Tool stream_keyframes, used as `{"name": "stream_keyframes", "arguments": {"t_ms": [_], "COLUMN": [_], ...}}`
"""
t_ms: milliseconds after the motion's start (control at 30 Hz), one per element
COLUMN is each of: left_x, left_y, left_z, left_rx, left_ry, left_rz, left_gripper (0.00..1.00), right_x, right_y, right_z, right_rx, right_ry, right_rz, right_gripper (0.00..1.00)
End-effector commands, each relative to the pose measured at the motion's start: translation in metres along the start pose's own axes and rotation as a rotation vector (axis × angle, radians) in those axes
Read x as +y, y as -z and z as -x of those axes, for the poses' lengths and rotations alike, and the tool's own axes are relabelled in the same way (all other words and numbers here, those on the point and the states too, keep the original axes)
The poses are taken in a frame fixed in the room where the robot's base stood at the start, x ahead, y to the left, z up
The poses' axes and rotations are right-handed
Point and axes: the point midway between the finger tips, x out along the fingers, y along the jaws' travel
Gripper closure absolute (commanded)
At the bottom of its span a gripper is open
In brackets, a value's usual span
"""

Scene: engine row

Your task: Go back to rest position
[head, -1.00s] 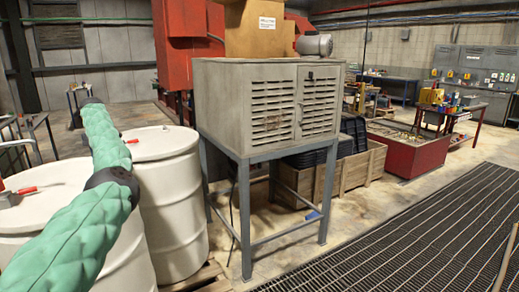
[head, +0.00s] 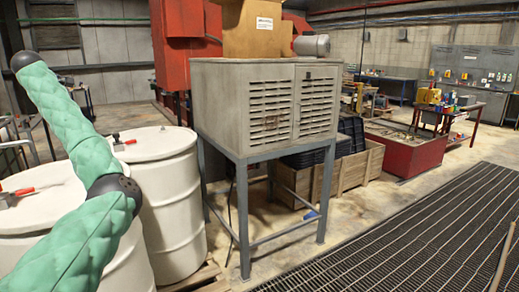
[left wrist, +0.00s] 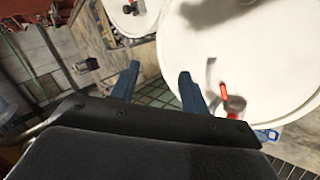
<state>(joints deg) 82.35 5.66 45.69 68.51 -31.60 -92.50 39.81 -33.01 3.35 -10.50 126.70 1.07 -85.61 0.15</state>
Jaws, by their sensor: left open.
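My left gripper (left wrist: 156,80) shows in the left wrist view with its two blue fingers apart and nothing between them. It is above the floor beside the white drums. In the head view only my green left arm shows, raised at the left in front of the drums; its gripper is out of that view. My right gripper is in neither view.
Two white drums (head: 165,210) with red-handled clamps on their lids stand close to my left arm. A grey louvred cabinet (head: 225,105) on a leg frame stands in the middle. A wooden crate (head: 350,180) is behind it. The grating (head: 400,240) at right is mostly clear.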

Motion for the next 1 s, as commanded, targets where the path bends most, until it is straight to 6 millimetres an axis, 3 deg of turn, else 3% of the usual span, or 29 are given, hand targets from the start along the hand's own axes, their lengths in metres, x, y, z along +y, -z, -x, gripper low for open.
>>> {"name": "stream_keyframes", "arguments": {"t_ms": [133,367,667,1000], "left_x": [-0.004,-0.019,-0.057,-0.129], "left_y": [-0.010,-0.059,-0.147,-0.260], "left_z": [0.030,0.042,0.027,-0.007], "left_rx": [0.122,0.245,0.316,0.297], "left_ry": [-0.096,-0.157,-0.192,-0.224], "left_rz": [-0.296,-0.636,-0.957,-1.202], "left_gripper": [0.55,0.55,0.55,0.55], "right_x": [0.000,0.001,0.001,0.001], "right_y": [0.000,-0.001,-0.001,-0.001], "right_z": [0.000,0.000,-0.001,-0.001], "right_rx": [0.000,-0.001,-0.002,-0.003], "right_ry": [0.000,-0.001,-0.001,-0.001], "right_rz": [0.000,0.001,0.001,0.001], "right_gripper": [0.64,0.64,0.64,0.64]}}
